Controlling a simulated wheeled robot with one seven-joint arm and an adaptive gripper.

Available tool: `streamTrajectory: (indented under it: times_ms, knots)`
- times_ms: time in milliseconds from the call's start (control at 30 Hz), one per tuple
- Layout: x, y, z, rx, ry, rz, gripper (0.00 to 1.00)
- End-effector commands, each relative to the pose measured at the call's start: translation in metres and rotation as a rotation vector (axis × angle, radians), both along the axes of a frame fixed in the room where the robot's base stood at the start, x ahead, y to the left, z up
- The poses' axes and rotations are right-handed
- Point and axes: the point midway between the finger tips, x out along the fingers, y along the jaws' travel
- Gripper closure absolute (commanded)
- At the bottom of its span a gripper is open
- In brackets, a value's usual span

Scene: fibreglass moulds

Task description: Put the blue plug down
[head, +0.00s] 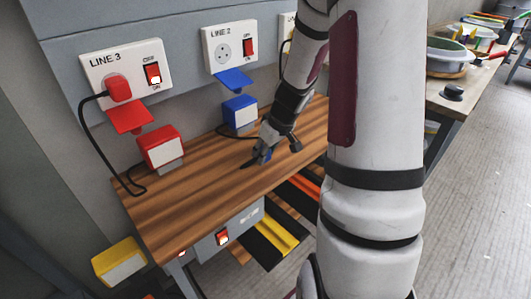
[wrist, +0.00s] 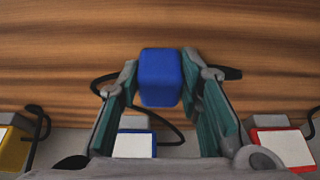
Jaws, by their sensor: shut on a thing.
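The blue plug (wrist: 160,77) is between the two fingers of my gripper (wrist: 160,85) in the wrist view, with a finger pressed to each side. In the head view my gripper (head: 260,151) is low over the wooden bench top (head: 205,185), and only a small part of the blue plug (head: 267,155) shows. I cannot tell whether the plug touches the wood. A black cord lies on the bench behind the gripper. The LINE 2 socket (head: 223,52) on the wall is empty, with a blue flap (head: 235,79) below it.
A blue box (head: 240,111) and a red box (head: 162,147) stand at the bench's wall side. A red plug (head: 118,88) sits in the LINE 3 socket, its cord hanging to the bench. A yellow box (head: 120,262) is at the lower left. Bare wood surrounds the gripper.

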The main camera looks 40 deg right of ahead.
Motion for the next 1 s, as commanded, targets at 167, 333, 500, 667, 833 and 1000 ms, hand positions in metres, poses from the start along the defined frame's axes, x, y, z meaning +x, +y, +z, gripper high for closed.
streamTrajectory:
  times_ms: [167, 333, 500, 667, 833, 1000]
  knots:
    - [0.0002, -0.0003, 0.0015, -0.001, -0.001, 0.001, 1.00]
    - [0.0003, -0.0004, -0.0017, -0.001, -0.002, 0.001, 1.00]
    - [0.0002, -0.0004, -0.0047, -0.002, -0.001, 0.001, 1.00]
    - [0.0002, -0.0004, -0.0075, -0.003, -0.001, 0.001, 1.00]
    - [-0.0001, -0.0003, -0.0073, -0.001, -0.001, 0.001, 0.47]
    - [-0.0001, -0.0003, -0.0072, -0.001, -0.001, 0.001, 0.47]
